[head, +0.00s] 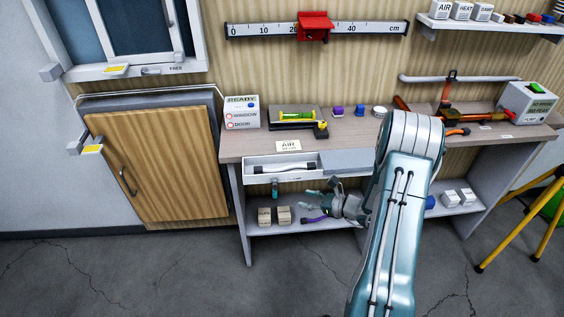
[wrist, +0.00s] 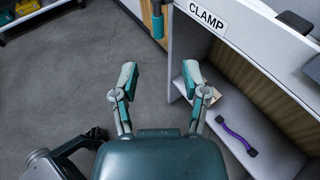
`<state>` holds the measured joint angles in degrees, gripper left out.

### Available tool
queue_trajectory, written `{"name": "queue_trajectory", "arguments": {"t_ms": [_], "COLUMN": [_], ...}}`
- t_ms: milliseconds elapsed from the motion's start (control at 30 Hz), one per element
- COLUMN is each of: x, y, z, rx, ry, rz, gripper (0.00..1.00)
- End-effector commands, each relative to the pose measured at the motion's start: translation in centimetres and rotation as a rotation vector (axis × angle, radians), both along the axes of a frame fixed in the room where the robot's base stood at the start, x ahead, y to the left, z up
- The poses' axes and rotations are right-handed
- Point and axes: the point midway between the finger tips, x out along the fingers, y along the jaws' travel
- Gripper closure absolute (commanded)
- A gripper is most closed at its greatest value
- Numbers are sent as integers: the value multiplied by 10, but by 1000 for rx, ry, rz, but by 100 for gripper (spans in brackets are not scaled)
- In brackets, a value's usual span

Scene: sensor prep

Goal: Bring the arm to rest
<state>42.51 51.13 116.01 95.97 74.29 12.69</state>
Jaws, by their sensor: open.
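My gripper (head: 317,202) is in front of the workbench in the head view, beside my arm and at about the height of the lower shelf. In the wrist view, the two fingers of my gripper (wrist: 158,82) are spread wide apart, with bare grey floor between them. The gripper is open and empty. My arm is bent, and its large upper link covers the right middle of the bench in the head view.
The workbench (head: 240,150) has a drawer (head: 250,177) and a lower shelf (head: 262,229) with small blocks. A purple-handled piece (wrist: 240,137) lies on the shelf near my gripper. A wooden cabinet (head: 165,170) stands left, a yellow stand (head: 512,222) right. The floor in front is clear.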

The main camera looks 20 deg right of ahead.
Motion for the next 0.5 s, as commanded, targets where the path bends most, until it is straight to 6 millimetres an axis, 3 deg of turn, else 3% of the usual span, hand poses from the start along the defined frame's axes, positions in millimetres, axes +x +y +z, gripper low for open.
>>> {"name": "queue_trajectory", "arguments": {"t_ms": [133,233,500], "x": [0,1,-15], "y": [1,11,81], "z": [1,15,91], "rx": [-4,-38,-298], "ry": [-2,-14,-100], "rz": [5,56,415], "gripper": [42,42,42]}}
